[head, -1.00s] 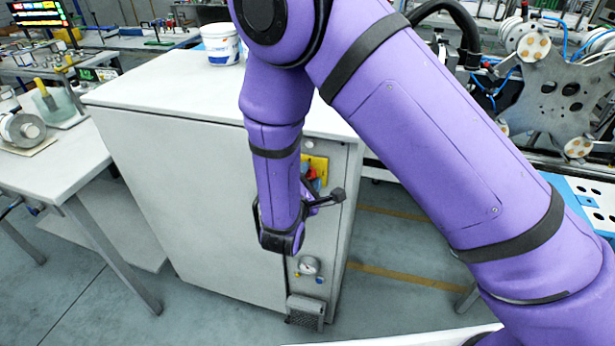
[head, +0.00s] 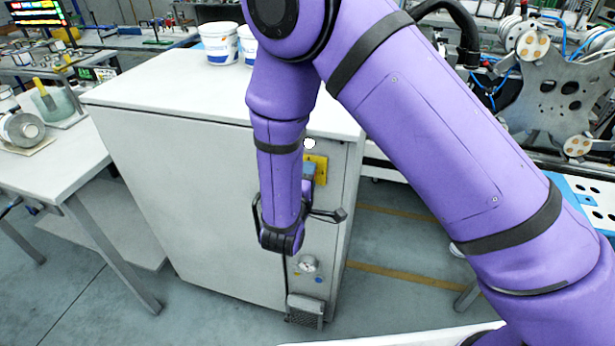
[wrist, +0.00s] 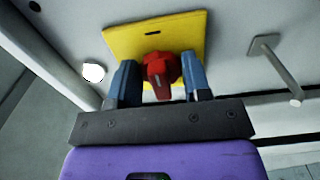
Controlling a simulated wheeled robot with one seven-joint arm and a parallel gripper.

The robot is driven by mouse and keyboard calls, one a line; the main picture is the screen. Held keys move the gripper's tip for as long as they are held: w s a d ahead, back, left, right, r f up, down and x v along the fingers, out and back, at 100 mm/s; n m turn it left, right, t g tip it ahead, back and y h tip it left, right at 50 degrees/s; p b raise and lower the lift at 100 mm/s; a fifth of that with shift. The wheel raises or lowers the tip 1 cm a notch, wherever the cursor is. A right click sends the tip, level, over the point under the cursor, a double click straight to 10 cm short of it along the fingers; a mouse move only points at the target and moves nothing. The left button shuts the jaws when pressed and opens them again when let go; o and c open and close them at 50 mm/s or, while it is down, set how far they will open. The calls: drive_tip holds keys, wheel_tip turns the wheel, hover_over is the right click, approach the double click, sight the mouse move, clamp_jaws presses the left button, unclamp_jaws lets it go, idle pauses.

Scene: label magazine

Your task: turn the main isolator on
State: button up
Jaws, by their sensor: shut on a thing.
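The main isolator is a red rotary knob (wrist: 160,84) on a square yellow plate (wrist: 185,27), on the narrow panel of the grey cabinet. The yellow plate also shows in the head view (head: 321,164), but the knob there is hidden behind my gripper. My gripper (wrist: 157,66) has a blue finger on each side of the knob and is shut on it. In the wrist view the knob's handle points down the picture, with a pale mark on it. A round white lamp (wrist: 93,73) beside the plate looks bright; it also shows in the head view (head: 309,143).
The cabinet (head: 180,180) has a bar handle (wrist: 277,68) beside the plate and a gauge (head: 308,264) lower on the panel. White tubs (head: 219,43) stand on its top. A table (head: 60,160) is at the left, and a machine with a grey plate (head: 560,85) at the right.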

drive_tip(key=shift+s, duration=0.1)
idle(0.3)
drive_tip(key=o, duration=0.9)
drive_tip(key=v, duration=1)
drive_tip(key=shift+s+a, duration=0.2)
drive_tip(key=shift+s, duration=0.15)
drive_tip(key=d+r+m+g+h, duration=0.3)
drive_tip(key=d+r+m+g, duration=0.25)
drive_tip(key=d+r, duration=0.45)
drive_tip(key=d+r+m+g+h, duration=0.35)
drive_tip(key=d+r+g, duration=0.35)
drive_tip(key=d, duration=0.5)
drive_tip(key=s+d+r+m+y, duration=0.1)
drive_tip(key=s+d+r+y, duration=0.1)
drive_tip(key=s+r+y, duration=0.2)
drive_tip(key=s+d+r+m+y, duration=0.2)
drive_tip(key=s+d+r+y, duration=0.1)
drive_tip(key=s, duration=0.4)
drive_tip(key=s+d+r+m+t+y, duration=0.1)
drive_tip(key=s+d+r+m+y, duration=0.1)
drive_tip(key=s+r+y, duration=0.3)
drive_tip(key=shift+s+d+r+y, duration=0.2)
drive_tip(key=shift+d+r+y, duration=0.25)
drive_tip(key=shift+r, duration=0.45)
